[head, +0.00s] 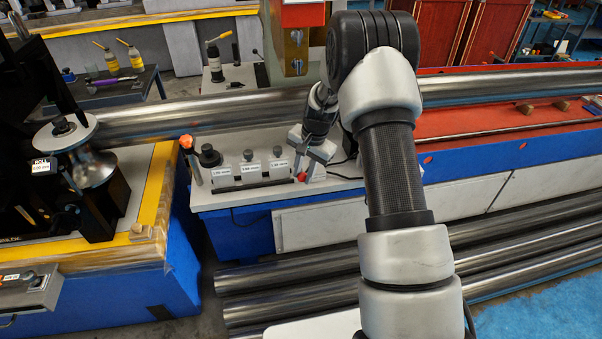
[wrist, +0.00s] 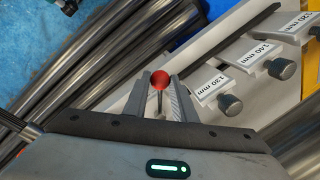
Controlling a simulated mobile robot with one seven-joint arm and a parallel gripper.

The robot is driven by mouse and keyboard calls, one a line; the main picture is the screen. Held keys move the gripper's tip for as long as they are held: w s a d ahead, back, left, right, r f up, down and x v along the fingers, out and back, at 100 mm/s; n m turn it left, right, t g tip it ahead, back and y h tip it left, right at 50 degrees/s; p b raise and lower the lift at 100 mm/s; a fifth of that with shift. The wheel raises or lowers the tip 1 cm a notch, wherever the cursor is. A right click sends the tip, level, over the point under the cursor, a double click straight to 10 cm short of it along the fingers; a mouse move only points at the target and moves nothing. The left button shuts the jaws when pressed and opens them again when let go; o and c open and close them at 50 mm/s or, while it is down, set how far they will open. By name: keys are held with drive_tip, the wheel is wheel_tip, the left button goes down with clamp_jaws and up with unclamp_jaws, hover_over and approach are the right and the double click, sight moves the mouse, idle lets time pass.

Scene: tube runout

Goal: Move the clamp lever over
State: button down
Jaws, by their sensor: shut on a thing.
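The clamp lever is a thin dark stem with a red ball (wrist: 160,78) on its end. In the wrist view the ball stands between the tips of my gripper (wrist: 165,97), with the stem running down between the fingers. My gripper is shut on the lever. In the head view my gripper (head: 305,162) reaches down at the right end of the grey gauge blocks, and a red spot of the lever (head: 303,175) shows just below it. The lever's base is hidden.
Grey blocks with mm labels (head: 249,170) and black knobs stand left of my gripper on a white bench top (head: 225,198). An orange-tipped handle (head: 187,143) stands at their left end. A long steel tube (head: 215,112) runs behind. More tubes (head: 290,278) lie below in front.

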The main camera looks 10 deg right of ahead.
drive_tip(key=shift+s+d+n+g+y+b, duration=0.1)
drive_tip(key=shift+s+d+n+g+b, duration=0.2)
drive_tip(key=shift+d+n, duration=0.65)
drive_tip(key=shift+s+d+n+g+y+b, duration=0.1)
drive_tip(key=shift+d+n+b, duration=0.3)
drive_tip(key=shift+d+n, duration=0.6)
drive_tip(key=shift+s+d+n+g+y+b, duration=0.15)
drive_tip(key=shift+d+n+b, duration=0.35)
drive_tip(key=shift+n, duration=0.75)
drive_tip(key=shift+d, duration=0.1)
drive_tip(key=c, duration=1.5)
unclamp_jaws()
drive_tip(key=shift+o, duration=0.2)
drive_tip(key=p+v, duration=0.1)
drive_tip(key=v, duration=1.6)
drive_tip(key=shift+r, duration=0.3)
